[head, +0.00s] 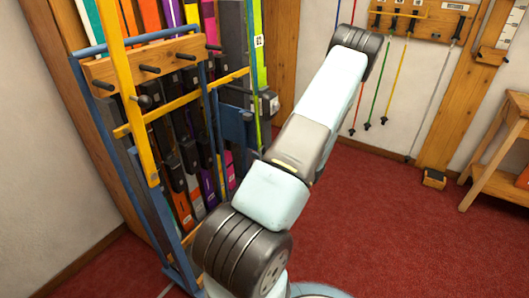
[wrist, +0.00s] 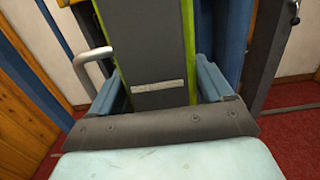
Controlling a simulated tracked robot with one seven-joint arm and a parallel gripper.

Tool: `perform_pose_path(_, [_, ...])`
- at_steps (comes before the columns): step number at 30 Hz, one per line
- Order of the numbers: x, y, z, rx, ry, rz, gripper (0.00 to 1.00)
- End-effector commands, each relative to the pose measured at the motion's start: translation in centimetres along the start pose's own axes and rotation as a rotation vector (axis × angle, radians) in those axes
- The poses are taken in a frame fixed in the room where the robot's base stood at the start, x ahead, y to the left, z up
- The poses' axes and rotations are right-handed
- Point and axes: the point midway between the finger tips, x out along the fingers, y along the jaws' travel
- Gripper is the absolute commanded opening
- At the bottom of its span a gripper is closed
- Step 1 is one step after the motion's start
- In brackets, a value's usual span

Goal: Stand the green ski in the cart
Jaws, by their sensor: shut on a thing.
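The green ski (head: 258,70) stands close to upright beside the right side of the cart in the head view, its top cut off by the frame. The cart is a blue frame with a wooden peg board (head: 110,70) and yellow bars. In the wrist view, my gripper (wrist: 160,88) is shut on the ski, with a blue jaw on each side. There the ski (wrist: 155,45) shows a dark face with green edges. My gripper is hard to make out in the head view. The ski's lower end is hidden, and I cannot tell whether it touches the cart or floor.
Several coloured skis (head: 208,185) stand behind the cart's bars. Ski poles (head: 392,75) hang on the back wall. A wooden stand (head: 490,165) is at the right. Red carpet (head: 370,220) lies clear between it and my arm.

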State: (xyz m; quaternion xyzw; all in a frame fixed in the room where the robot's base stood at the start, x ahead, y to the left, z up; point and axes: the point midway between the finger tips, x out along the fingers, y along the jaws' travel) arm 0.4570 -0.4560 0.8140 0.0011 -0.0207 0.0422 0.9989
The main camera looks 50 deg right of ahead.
Motion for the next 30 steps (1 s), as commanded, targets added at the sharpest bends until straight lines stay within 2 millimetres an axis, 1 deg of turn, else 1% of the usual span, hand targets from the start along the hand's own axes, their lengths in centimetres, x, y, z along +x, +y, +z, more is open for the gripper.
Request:
perform_pose_path(5, [0.5, -0.2, 0.1, -0.002, -0.003, -0.004, 0.0])
perform_pose_path(19, [3.0, -0.3, -0.3, -0.002, -0.003, -0.005, 0.0])
perform_pose_path(30, [3.4, -0.3, -0.4, -0.002, -0.003, -0.007, 0.0])
